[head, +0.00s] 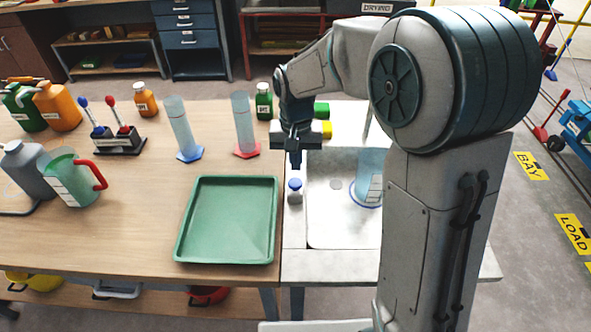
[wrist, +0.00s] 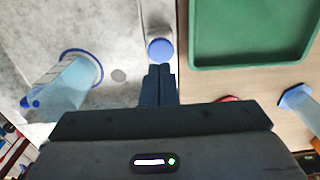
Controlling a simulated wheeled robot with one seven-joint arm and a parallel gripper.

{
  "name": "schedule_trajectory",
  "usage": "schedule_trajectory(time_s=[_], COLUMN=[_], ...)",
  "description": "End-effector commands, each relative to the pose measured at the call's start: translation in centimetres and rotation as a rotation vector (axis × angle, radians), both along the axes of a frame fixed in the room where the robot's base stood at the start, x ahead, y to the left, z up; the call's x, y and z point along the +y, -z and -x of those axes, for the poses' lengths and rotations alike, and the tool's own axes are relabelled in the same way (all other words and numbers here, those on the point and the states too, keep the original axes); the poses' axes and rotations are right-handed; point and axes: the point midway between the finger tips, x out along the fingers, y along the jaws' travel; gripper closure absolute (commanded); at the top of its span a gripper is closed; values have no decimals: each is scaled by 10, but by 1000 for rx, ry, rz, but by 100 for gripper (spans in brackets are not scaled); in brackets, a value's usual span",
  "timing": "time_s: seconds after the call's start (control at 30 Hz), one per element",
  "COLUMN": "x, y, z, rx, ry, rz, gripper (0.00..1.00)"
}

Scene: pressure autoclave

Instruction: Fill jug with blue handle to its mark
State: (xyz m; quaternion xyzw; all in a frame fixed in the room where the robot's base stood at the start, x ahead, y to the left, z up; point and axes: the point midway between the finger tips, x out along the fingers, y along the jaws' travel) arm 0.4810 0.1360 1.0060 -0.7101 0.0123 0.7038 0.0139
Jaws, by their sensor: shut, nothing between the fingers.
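A clear, bluish jug (head: 368,178) with a blue ring at its base stands in the sink (head: 325,238), partly hidden behind my arm. It also shows in the wrist view (wrist: 66,82), at the left, with small blue parts at its far end that may be its handle. Its fill level cannot be told. A blue-topped knob (head: 294,184) stands on the sink's left rim; in the wrist view the blue top (wrist: 159,49) lies just beyond my fingertips. My gripper (head: 296,165) is shut and empty, pointing down close to the knob, with no clear contact.
A green tray (head: 226,262) lies left of the sink. Two measuring cylinders, blue-based (head: 182,128) and red-based (head: 243,124), and a green bottle (head: 264,101) stand behind. A red-handled jug (head: 70,178) and grey jug (head: 26,170) stand at far left. A drain (wrist: 118,75) shows in the sink.

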Motion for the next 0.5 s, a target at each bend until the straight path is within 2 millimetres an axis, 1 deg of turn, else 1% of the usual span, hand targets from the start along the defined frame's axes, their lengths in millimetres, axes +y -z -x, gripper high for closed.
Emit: schedule_trajectory(time_s=[0.03, 0.1, 0.2, 0.33, 0.5], x=[0, 0, 1, 1, 1], y=[-11, -27, -47, -64, -74], z=[-1, -1, -1, -1, -1], rx=[-6, -6, -6, -5, -4], ry=[0, 0, -1, -1, -1], rz=[-2, -2, -2, -2, -2], gripper=[100, 100, 100, 100, 100])
